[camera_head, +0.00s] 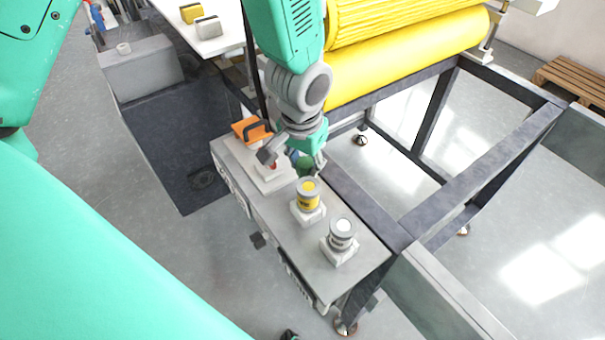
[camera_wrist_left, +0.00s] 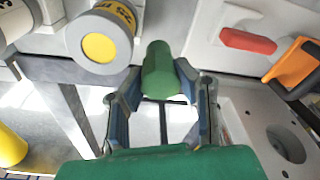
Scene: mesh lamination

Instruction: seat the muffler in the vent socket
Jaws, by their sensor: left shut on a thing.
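The muffler is a green cylinder (camera_wrist_left: 158,72), held between the fingertips of my left gripper (camera_wrist_left: 160,92) in the left wrist view. In the head view my left gripper (camera_head: 294,153) is over the back part of the grey bench, with a green piece (camera_head: 306,165) at its fingers. A round dark hole in a pale grey block (camera_wrist_left: 287,143), apparently the vent socket, shows at lower right in the wrist view. The muffler is apart from this hole. I cannot make out the hole in the head view. My right gripper is not in view.
On the grey bench (camera_head: 243,177) stand a yellow-topped cylinder (camera_head: 308,194) and a white-topped one (camera_head: 342,233). An orange part with a dark handle (camera_head: 250,130) and a red part (camera_wrist_left: 247,41) are near the gripper. Yellow rolls (camera_head: 410,60) lie behind.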

